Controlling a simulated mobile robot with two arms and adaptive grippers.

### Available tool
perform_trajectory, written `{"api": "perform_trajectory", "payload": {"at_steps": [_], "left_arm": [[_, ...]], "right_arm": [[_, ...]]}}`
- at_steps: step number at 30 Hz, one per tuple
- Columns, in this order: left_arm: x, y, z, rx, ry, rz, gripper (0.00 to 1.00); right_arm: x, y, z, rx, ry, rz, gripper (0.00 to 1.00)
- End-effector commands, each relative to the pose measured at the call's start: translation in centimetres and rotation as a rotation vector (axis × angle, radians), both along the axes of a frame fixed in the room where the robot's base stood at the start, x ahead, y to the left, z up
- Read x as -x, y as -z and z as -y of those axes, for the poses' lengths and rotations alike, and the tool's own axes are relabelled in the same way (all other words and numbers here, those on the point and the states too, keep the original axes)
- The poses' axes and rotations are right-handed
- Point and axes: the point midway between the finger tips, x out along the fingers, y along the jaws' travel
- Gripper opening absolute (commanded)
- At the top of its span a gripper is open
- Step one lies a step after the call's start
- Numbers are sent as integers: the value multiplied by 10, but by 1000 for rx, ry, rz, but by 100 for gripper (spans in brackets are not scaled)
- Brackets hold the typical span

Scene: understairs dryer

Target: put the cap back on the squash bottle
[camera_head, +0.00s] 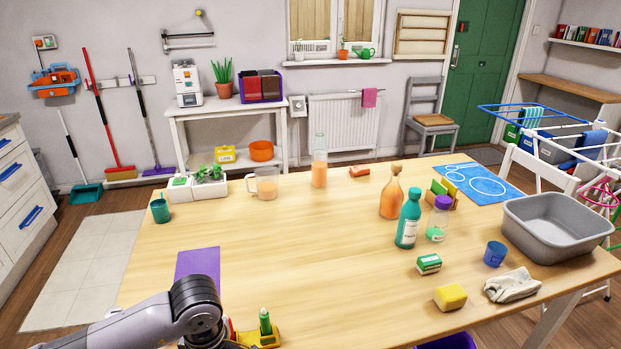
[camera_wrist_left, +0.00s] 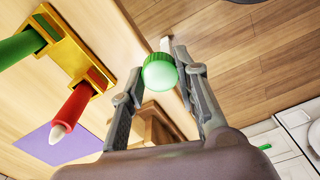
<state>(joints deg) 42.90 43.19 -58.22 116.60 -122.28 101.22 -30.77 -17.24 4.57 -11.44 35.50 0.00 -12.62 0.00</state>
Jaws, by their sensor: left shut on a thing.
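My left gripper (camera_wrist_left: 170,66) is shut on a round green ribbed cap (camera_wrist_left: 160,74), held between its fingertips in the left wrist view. In the head view my left arm comes in at the bottom left, and its fingers and the cap are hidden. A bottle of orange liquid (camera_head: 391,198) stands upright right of the table's middle. A clear bottle part-filled with orange liquid (camera_head: 319,172) stands farther back. I cannot tell for sure which is the squash bottle. My right gripper is not in view.
A teal bottle (camera_head: 408,222) and a purple-lidded jar (camera_head: 438,220) stand close to the front orange bottle. A yellow marker stand (camera_wrist_left: 84,60) is beside my left gripper. A jug (camera_head: 265,184) is at the back left. The wooden table's (camera_head: 310,240) middle is clear.

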Motion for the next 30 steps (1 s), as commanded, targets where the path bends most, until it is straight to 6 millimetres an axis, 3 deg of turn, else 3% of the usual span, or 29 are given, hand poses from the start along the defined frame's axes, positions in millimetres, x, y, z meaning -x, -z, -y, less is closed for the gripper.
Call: {"api": "perform_trajectory", "payload": {"at_steps": [12, 18, 24, 30], "left_arm": [[50, 31, -6, 5, 997, -26, 20], [68, 39, -7, 11, 1359, -29, 20], [75, 43, -7, 12, 1526, -28, 20], [76, 43, -7, 12, 1547, -27, 20]], "right_arm": [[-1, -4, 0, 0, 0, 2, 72], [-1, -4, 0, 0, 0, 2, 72], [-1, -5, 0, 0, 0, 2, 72], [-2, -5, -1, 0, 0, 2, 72]]}}
